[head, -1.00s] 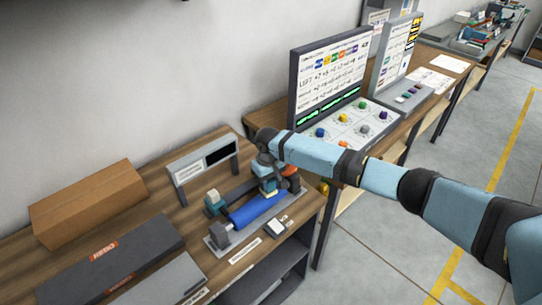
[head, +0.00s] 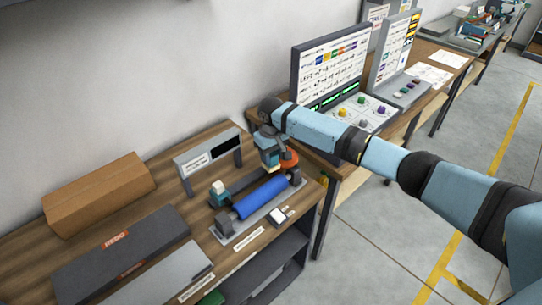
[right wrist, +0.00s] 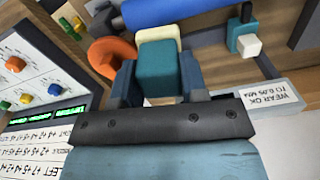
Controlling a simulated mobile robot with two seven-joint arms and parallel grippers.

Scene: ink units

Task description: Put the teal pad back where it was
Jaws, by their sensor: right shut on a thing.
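The teal pad (right wrist: 158,68), a teal block with a cream part at its far end, is between the fingers of my right gripper (right wrist: 157,62) in the right wrist view. In the head view my right gripper (head: 270,158) holds it above the far end of the blue roller (head: 262,197), apart from the roller as far as I can tell. A second teal block (head: 218,200) with a white cap sits beside the roller's near left end. An orange round part (head: 290,161) is just right of the gripper. My left gripper is out of view.
A grey frame with a label and dark window (head: 209,157) stands behind the roller. A cardboard box (head: 98,193) and dark case (head: 122,252) lie to the left. A control panel (head: 328,70) stands right, near my arm. A small white-faced device (head: 279,216) lies in front.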

